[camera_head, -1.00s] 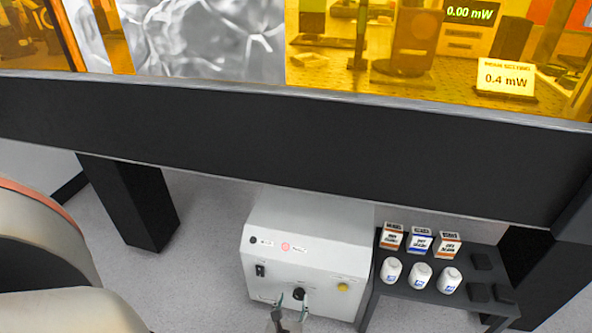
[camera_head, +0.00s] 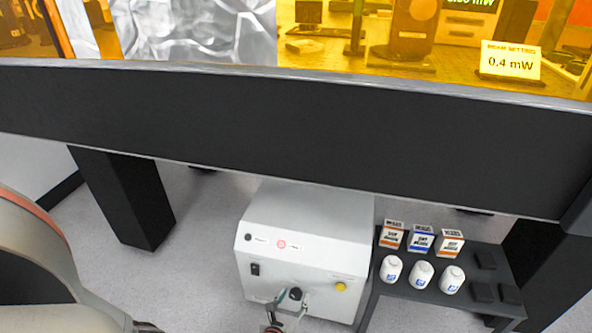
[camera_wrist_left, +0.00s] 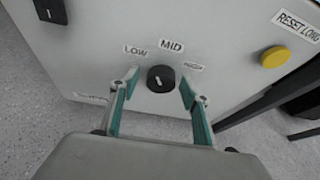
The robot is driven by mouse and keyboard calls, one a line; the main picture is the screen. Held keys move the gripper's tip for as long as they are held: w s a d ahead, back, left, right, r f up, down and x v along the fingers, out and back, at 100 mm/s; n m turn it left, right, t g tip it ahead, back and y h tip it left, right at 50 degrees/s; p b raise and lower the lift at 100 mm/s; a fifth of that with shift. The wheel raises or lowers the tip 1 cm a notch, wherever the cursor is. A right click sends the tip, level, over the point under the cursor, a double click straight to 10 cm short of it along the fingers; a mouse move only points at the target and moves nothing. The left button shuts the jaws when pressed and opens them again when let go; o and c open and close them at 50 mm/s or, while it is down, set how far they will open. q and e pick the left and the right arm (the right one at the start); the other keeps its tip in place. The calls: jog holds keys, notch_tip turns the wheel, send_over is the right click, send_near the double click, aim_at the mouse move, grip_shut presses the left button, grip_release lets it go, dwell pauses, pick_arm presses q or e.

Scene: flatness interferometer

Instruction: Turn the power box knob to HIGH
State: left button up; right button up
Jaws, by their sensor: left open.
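The white power box (camera_head: 305,246) stands on the floor under the table edge. Its black knob (camera_head: 295,293) is low on the front face; in the left wrist view the knob (camera_wrist_left: 160,78) sits below the labels LOW, MID (camera_wrist_left: 171,44) and HIGH. A light mark shows on the knob, but I cannot tell surely which label it points at. My left gripper (camera_head: 290,303) is at the knob. In the left wrist view its teal-padded fingers (camera_wrist_left: 159,84) are open, one on each side of the knob, with visible gaps. My right gripper is out of view.
The box also has a black switch (camera_head: 255,269) and a yellow button (camera_head: 340,286). A dark side table (camera_head: 395,296) with small boxes and white bottles stands close to its right. The thick dark table edge (camera_head: 300,130) is above. A dark leg (camera_head: 125,195) stands left.

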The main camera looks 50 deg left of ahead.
pick_arm(q)
jog(key=shift+w, duration=0.15)
jog(key=c, duration=1.1)
jog(key=shift+d+m+g+y, duration=0.15)
jog(key=shift+m+g+y, duration=0.25)
jog(key=shift+m+y, duration=0.45)
jog(key=shift+m+g+y, duration=0.4)
jog(key=shift+m+y, duration=0.25)
jog(key=shift+m, duration=0.7)
